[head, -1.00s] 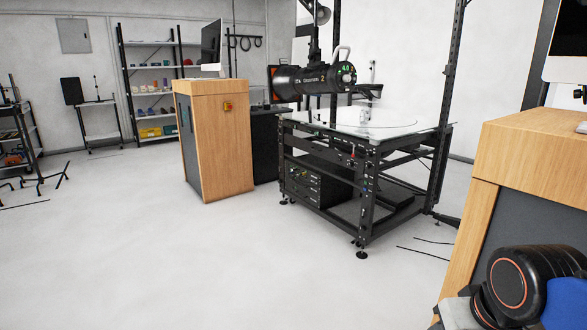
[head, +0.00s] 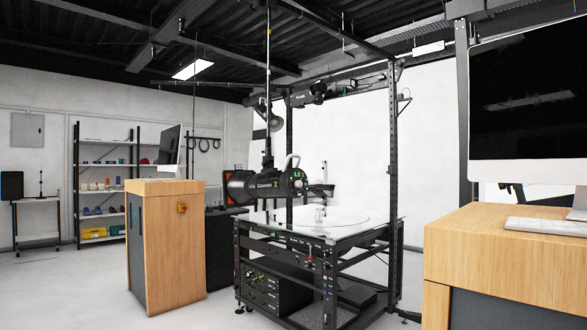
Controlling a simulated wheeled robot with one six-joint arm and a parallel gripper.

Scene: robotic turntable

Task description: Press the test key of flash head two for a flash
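In the head view a black flash head (head: 264,186) hangs from a vertical pole over the turntable. Its side lettering seems to end in a "2", and its back panel (head: 298,182) faces right with a green "4.0" display and a pale handle above. The individual keys on that panel are too small to tell apart. The turntable's glass top (head: 345,222) lies below it on a black frame, with a small clear object (head: 319,214) on it. My gripper is not in view.
A wooden cabinet (head: 165,187) with a monitor stands left of the turntable. A wooden desk (head: 480,240) with a large monitor (head: 530,95) and keyboard fills the right. Shelves (head: 104,188) stand at the back left. White floor is open at the lower left.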

